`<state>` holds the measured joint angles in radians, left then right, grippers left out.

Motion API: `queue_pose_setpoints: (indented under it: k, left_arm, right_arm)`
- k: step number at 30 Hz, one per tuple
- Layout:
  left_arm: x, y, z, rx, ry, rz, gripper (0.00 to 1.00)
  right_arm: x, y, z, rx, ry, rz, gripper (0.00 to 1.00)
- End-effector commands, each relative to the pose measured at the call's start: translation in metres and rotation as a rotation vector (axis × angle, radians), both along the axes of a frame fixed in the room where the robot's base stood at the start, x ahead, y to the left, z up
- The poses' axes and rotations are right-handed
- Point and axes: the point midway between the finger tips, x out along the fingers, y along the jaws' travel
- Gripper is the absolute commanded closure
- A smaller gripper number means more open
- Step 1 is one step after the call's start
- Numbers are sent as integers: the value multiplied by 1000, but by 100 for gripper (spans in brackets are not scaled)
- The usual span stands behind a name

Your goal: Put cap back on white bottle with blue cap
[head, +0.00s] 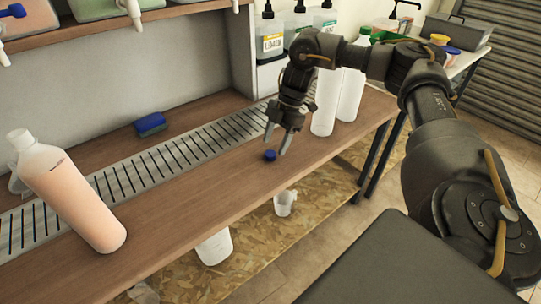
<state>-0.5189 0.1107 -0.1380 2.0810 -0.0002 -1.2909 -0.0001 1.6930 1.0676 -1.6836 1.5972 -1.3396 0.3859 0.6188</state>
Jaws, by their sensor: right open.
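A small blue cap (270,155) lies on the wooden counter (190,205) near its front edge. My right gripper (278,139) is open and points down just above and around the cap's right side; I cannot tell whether it touches the cap. A bottle with pinkish contents (75,195) and a white top stands at the left, looking tilted in this view. My left gripper is not in view.
A slotted metal drain (150,165) runs along the counter. A blue sponge (150,124) lies behind it. Several labelled pump bottles (270,45) stand at the back. Cups (285,203) sit on a lower shelf. The counter between the pinkish bottle and the cap is clear.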

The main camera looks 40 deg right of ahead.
Motion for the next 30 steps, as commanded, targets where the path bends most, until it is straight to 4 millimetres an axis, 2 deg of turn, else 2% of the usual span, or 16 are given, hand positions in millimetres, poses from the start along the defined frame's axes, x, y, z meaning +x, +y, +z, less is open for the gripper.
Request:
queue_pose_setpoints:
  k: [3,6,19,27,30]
  left_arm:
    - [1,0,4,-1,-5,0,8]
    - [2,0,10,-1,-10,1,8]
    - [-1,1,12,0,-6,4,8]
    - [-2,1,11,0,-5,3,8]
    - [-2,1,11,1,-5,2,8]
  right_arm:
    - [0,7,-18,-2,2,1,44]
    - [1,11,-26,-1,1,0,44]
    - [1,12,-29,0,-1,-1,45]
    - [1,12,-28,0,-1,-1,80]
    - [1,12,-28,0,-1,-1,91]
